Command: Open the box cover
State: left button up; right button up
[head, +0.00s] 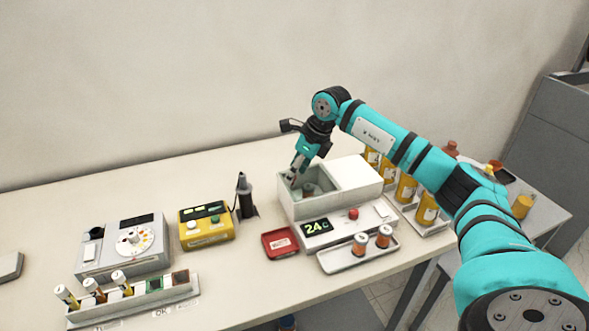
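The white box (288,210) with a digital "24" display on its front stands on the table near the centre of the head view. Its pale cover (357,172) lies over the right part, while the left part of the top is uncovered and shows a dim interior with a small object (308,189) in it. My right gripper (293,176) points down at the left part of the box, at the opening's back left. Its fingertips are small and partly dark, and I cannot tell whether they are open or touching the box. My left gripper is out of view.
Several orange bottles (405,188) stand right of the box. A tray (345,263) with two small jars and a red dish (280,243) lie in front. A yellow device (206,227), a grey dial device (125,246) and a vial rack (130,302) stand left. The table behind them is clear.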

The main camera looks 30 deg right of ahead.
jog(key=shift+w+a+f, duration=0.1)
jog(key=shift+w+f, duration=0.05)
jog(key=shift+f, duration=0.3)
jog(key=shift+c, duration=0.2)
grip_shut()
